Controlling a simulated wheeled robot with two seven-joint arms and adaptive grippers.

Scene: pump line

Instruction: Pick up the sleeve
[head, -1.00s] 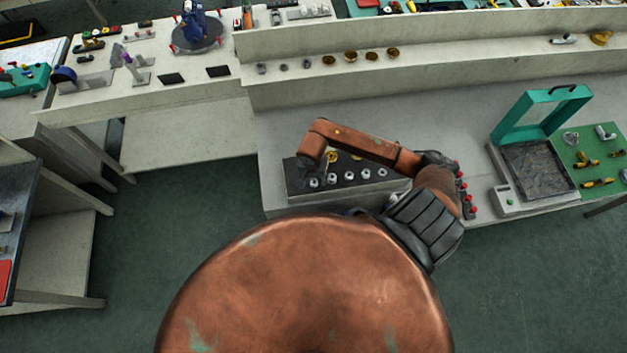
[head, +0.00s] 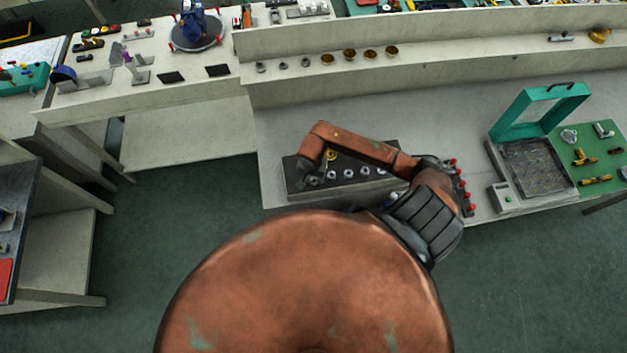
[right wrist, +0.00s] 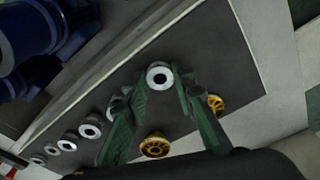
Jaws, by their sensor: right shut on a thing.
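A pale metal ring-shaped sleeve (right wrist: 159,75) with a dark bore sits between the tips of my right gripper (right wrist: 160,88) in the right wrist view. The green fingers are closed on it from both sides. It is at or just above the dark block (right wrist: 215,50); I cannot tell if it touches. In the head view my right gripper (head: 306,178) is over the left end of the same block (head: 294,190), partly hidden by the arm. More silver rings (head: 348,174) stand in a row on the block. My left gripper is not in view.
Yellow spoked parts (right wrist: 154,145) are on the block near the fingers. Red-topped pieces (head: 466,190) and a green-lidded box (head: 540,165) are to the right. A shelf with brass cups (head: 349,55) runs behind. The bench between is clear.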

